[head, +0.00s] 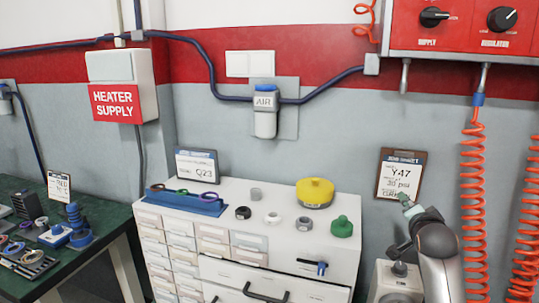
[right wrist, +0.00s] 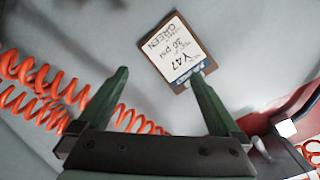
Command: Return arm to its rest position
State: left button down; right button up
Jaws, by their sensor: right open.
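My right arm (head: 437,250) comes up at the lower right of the head view, in front of the grey wall. Its gripper (head: 405,199) is at the upper end, just below and right of the clipboard's lower edge in the picture. In the right wrist view the two dark green fingers of the right gripper (right wrist: 160,74) are spread wide with nothing between them. The clipboard marked Y47 (head: 400,174) hangs on the wall; it also shows beyond the fingertips in the right wrist view (right wrist: 176,52). My left gripper is not in view.
A white drawer cabinet (head: 260,234) bears a yellow round part (head: 315,192), a green part (head: 342,227), several rings and a blue tray (head: 185,202). Orange coiled hoses (head: 472,200) hang at the right below a red panel (head: 462,30). A green table (head: 105,226) stands at the left.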

jog(key=s+a+f+n+g+y, duration=0.1)
jog(key=s+a+f+n, duration=0.3)
jog(key=f, duration=0.5)
jog(key=s+a+f+n+y, duration=0.2)
jog(key=s+a+f+n, duration=0.1)
jog(key=s+f, duration=0.5)
jog(key=s+a+f+n+g+y, duration=0.1)
jog(key=s+a+f+n, duration=0.25)
jog(key=f, duration=0.75)
jog(key=s+a+f+n+g+y, duration=0.1)
jog(key=s+a+f, duration=0.1)
jog(key=s, duration=0.5)
jog(key=s+a+f+n+y, duration=0.1)
jog(key=s+a+f+n, duration=0.1)
jog(key=s, duration=0.6)
jog(key=s+a+f+n+g+y, duration=0.1)
jog(key=s+a+f, duration=0.3)
jog(key=s+f, duration=0.2)
jog(key=shift+s+n+g, duration=0.3)
jog(key=shift+s+n, duration=0.05)
jog(key=shift+s, duration=0.7)
jog(key=shift+a, duration=0.1)
